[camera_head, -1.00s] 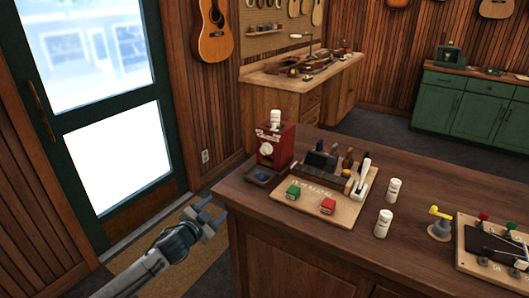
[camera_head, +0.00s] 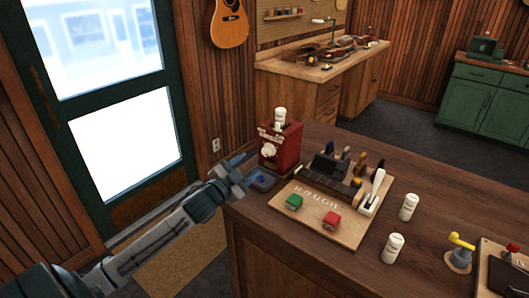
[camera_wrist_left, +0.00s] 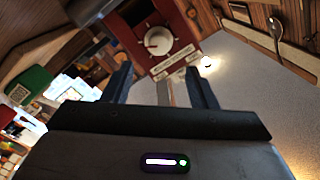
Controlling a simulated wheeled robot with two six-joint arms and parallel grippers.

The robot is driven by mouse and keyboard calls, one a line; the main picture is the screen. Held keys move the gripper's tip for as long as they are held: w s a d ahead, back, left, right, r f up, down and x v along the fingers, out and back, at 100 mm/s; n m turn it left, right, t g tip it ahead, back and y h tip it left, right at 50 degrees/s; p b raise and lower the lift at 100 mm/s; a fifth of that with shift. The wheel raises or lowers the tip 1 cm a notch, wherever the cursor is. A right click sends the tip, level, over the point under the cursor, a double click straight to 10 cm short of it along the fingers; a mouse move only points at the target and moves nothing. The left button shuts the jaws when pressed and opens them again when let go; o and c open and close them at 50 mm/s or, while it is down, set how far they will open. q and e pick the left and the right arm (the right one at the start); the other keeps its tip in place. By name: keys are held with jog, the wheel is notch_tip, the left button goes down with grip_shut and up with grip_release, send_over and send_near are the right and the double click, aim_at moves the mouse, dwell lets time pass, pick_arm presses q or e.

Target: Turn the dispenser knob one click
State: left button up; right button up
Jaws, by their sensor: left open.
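The red dispenser (camera_head: 281,148) stands at the left end of the wooden counter, with a white bottle (camera_head: 279,117) on its top. Its round white knob (camera_head: 268,151) is on the front face. In the left wrist view the knob (camera_wrist_left: 159,41) shows beyond my fingers, with a label plate below it. My left gripper (camera_head: 243,170) is open and empty, just in front of the dispenser and left of the tray at its foot. In the left wrist view the two fingers (camera_wrist_left: 160,88) are apart and do not touch the knob. My right gripper is not in view.
White bottles (camera_head: 408,207) stand further right.

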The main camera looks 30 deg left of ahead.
aim_at(265, 153)
pick_arm(q)
jog(key=w+p, duration=0.1)
jog(key=w, duration=0.7)
jog(key=shift+d, duration=0.1)
jog(key=shift+w+f, duration=0.1)
jog(key=shift+w, duration=0.5)
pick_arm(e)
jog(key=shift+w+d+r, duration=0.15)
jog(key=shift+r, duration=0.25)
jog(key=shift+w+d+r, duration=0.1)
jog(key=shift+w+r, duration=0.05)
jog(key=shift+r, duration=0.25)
pick_arm(q)
jog(key=shift+c, duration=0.4)
jog(key=c, duration=0.7)
jog(key=shift+o, duration=0.2)
